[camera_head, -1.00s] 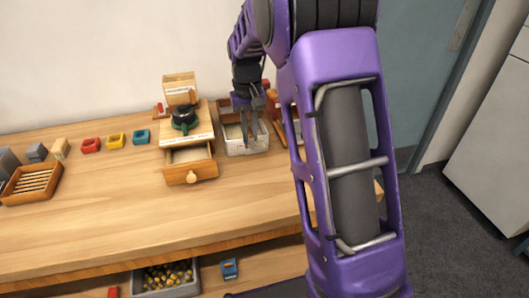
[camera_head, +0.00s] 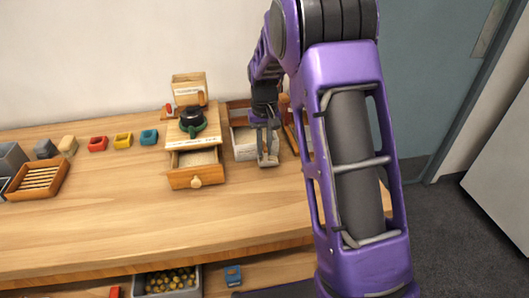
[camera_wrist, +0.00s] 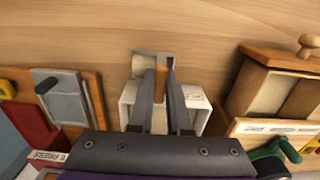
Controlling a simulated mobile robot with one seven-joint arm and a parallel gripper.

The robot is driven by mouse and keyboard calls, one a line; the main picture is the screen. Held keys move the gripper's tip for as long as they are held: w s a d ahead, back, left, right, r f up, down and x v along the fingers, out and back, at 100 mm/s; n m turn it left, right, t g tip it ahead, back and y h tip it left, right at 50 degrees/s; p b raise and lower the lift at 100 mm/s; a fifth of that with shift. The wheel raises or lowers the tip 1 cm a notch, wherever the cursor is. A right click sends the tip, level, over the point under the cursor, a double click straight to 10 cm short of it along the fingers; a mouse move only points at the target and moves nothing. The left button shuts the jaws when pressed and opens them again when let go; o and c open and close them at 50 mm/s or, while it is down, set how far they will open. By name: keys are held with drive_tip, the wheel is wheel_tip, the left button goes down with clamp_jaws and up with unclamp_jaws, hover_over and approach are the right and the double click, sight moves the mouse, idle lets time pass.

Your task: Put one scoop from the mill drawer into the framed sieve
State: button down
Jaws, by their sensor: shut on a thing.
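My gripper (camera_wrist: 163,80) is shut on the wooden handle of a small metal scoop (camera_wrist: 145,66). In the head view, my gripper (camera_head: 266,140) holds the scoop (camera_head: 268,160) at the front right of a white bin (camera_head: 243,148). I cannot tell whether the scoop holds anything. The mill (camera_head: 193,120) stands left of the bin with its wooden drawer (camera_head: 197,177) pulled open. Pale meal lies in the drawer, which also shows at the right in the wrist view (camera_wrist: 235,92). I cannot surely pick out the framed sieve; a slatted wooden frame (camera_head: 62,166) sits at the far left.
Red (camera_head: 97,144), yellow (camera_head: 122,140) and blue (camera_head: 149,136) small blocks line the table left of the mill. A wooden board with a grey piece (camera_wrist: 62,95) is beside the bin. The front of the table (camera_head: 130,220) is clear. A grey crate (camera_head: 140,285) sits below.

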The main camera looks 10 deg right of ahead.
sight(264, 145)
drive_tip(key=shift+f, duration=0.8)
drive_tip(key=shift+f, duration=0.2)
drive_tip(key=c, duration=0.9)
unclamp_jaws()
drive_tip(key=shift+o, duration=0.2)
drive_tip(key=shift+r, duration=0.1)
wheel_tip(264, 145, up, 12)
drive_tip(key=shift+r+p, duration=0.1)
drive_tip(key=shift+p, duration=0.4)
